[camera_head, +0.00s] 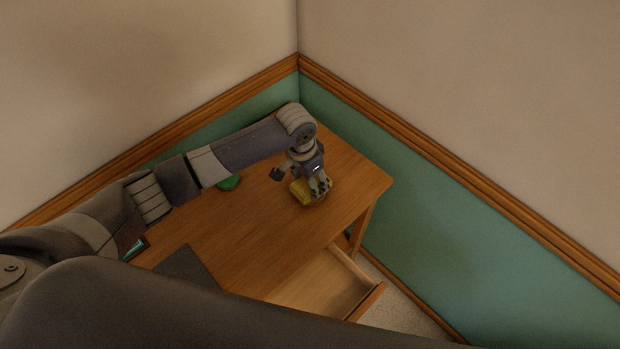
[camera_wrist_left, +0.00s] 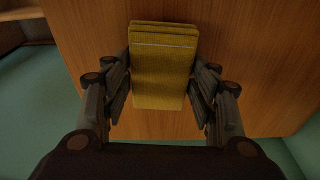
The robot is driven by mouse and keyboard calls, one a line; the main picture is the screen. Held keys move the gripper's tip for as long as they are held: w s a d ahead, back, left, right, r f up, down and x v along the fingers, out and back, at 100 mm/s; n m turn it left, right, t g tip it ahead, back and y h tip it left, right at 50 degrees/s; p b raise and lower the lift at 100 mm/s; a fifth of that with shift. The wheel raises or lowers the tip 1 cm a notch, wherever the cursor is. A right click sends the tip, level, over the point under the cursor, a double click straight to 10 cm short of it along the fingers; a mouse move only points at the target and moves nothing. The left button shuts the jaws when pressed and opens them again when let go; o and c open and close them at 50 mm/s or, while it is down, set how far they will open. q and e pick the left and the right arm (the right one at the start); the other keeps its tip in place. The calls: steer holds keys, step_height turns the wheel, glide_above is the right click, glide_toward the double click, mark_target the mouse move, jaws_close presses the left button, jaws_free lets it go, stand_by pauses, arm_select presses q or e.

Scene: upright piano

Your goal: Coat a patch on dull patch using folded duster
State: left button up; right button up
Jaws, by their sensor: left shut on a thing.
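The folded duster (camera_head: 301,191) is yellow and is held at the right part of the wooden desk top (camera_head: 236,236). My left gripper (camera_head: 316,192) is shut on it, pointing down. In the left wrist view the duster (camera_wrist_left: 163,75) sits between the two fingers of my left gripper (camera_wrist_left: 163,88), with stacked folds at its top edge. I cannot tell whether it touches the wood. No distinct dull patch can be made out on the visible wood. My right gripper is not in view.
A green object (camera_head: 229,182) lies on the desk behind my left arm. A dark flat item (camera_head: 187,269) lies near the front. An open drawer (camera_head: 335,283) juts out at the front right. Walls (camera_head: 440,215) close off the back corner.

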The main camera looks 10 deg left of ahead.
arm_select(q)
steer(key=shift+s+f+p, duration=0.1)
steer(key=shift+p, duration=0.25)
stand_by(1.4)
step_height(320, 180, up, 7)
steer(key=p, duration=0.8)
stand_by(0.8)
